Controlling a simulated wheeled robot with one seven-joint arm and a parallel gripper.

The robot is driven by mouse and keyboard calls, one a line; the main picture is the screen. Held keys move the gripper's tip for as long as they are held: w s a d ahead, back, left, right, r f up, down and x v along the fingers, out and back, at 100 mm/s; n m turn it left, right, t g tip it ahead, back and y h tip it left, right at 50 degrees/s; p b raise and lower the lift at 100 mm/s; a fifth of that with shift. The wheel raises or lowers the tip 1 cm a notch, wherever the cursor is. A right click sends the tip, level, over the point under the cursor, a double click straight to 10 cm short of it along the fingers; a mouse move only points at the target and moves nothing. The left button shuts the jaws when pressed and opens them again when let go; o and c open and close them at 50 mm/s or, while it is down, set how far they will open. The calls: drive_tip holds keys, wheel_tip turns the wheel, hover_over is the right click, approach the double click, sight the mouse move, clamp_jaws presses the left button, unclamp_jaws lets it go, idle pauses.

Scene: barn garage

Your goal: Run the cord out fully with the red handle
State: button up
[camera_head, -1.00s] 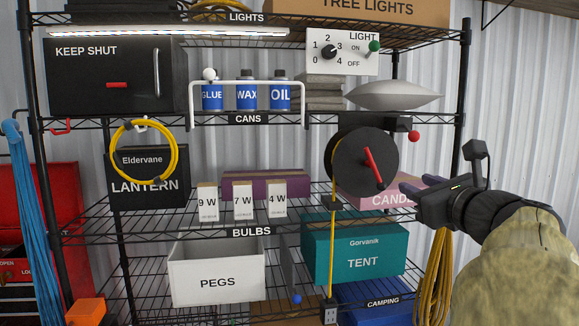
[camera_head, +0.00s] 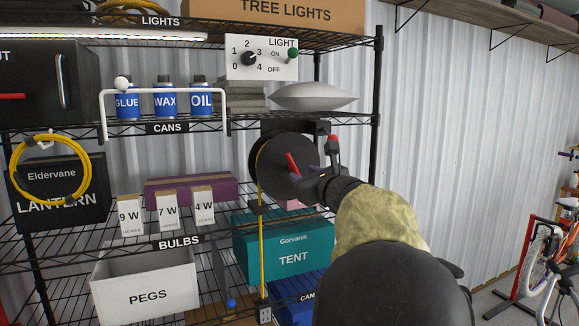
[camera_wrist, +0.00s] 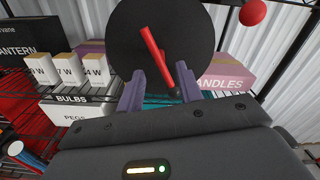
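The black cord reel (camera_head: 268,165) hangs below the cans shelf, and its flat disc faces me. The red handle (camera_head: 292,163) is a short bar across the disc; it slants from upper left to lower right in the wrist view (camera_wrist: 155,56). The yellow cord (camera_head: 261,235) runs straight down from the reel's left side to a dark end piece (camera_head: 264,312) low on the shelf. My gripper (camera_wrist: 160,70) is open, its two purple fingers either side of the handle's lower part in the wrist view, with gaps. Whether they reach around it in depth, I cannot tell.
The teal tent box (camera_head: 285,250) is below the reel. A pink candles box (camera_wrist: 225,70) is behind it. A red ball (camera_wrist: 253,12) is at the reel's upper right. Bulb boxes (camera_head: 167,210) stand left. A bicycle (camera_head: 555,250) stands far right.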

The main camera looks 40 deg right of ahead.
sight(297, 171)
drive_tip(key=shift+p+x, duration=0.45)
drive_tip(key=shift+x, duration=1.5)
drive_tip(key=shift+a, duration=0.1)
clamp_jaws()
